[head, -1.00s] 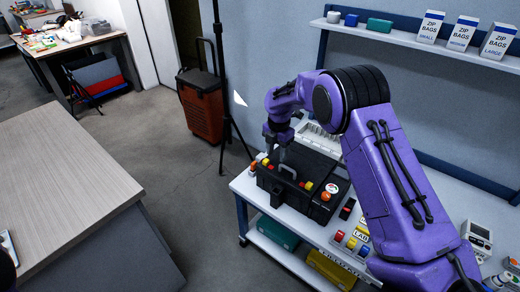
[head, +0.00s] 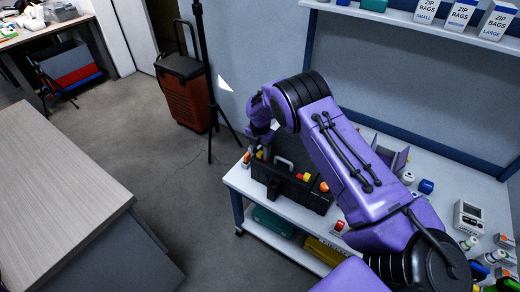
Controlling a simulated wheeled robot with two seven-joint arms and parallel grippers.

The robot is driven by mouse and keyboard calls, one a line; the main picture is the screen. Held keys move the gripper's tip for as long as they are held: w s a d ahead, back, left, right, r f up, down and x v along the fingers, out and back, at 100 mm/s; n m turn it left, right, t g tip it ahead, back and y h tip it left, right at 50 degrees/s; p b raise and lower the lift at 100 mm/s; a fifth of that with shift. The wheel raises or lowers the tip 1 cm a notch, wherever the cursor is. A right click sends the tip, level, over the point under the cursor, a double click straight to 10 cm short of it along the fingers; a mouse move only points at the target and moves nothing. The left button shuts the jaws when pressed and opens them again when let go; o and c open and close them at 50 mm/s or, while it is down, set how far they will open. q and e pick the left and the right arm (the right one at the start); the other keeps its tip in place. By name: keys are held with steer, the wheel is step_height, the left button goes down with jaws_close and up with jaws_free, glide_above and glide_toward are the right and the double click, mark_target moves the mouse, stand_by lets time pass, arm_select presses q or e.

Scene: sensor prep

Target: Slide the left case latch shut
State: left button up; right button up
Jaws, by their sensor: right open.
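The black case (head: 283,190) stands on the white table, with its grey handle (head: 284,162) on top. A red and yellow latch (head: 303,177) shows right of the handle. At the case's left end a small yellow part (head: 259,155) shows, probably the left latch. My right gripper (head: 263,151) points down at this left end, close to the yellow part; I cannot tell whether they touch. The gripper is open, its fingers small and partly hidden. Whether the left latch is shut cannot be seen. My left gripper is not in view.
The white table (head: 234,180) carries bottles and a small meter (head: 468,217) at right. My right arm hides its middle. A lower shelf holds a green box (head: 272,222) and a yellow one (head: 323,254). A tripod (head: 209,90) and an orange cart (head: 184,95) stand behind left.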

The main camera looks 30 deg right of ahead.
steer(key=shift+c, duration=0.3)
jaws_close()
steer(key=shift+s+d+r+p, duration=0.1)
steer(key=shift+s+d+p, duration=0.15)
steer(key=shift+s+p, duration=0.25)
steer(key=shift+s+d+p, duration=0.2)
steer(key=shift+s+p, duration=0.05)
steer(key=shift+s, duration=0.45)
steer(key=shift+f, duration=0.2)
steer(key=shift+o, duration=0.3)
jaws_free()
steer(key=shift+s, duration=0.1)
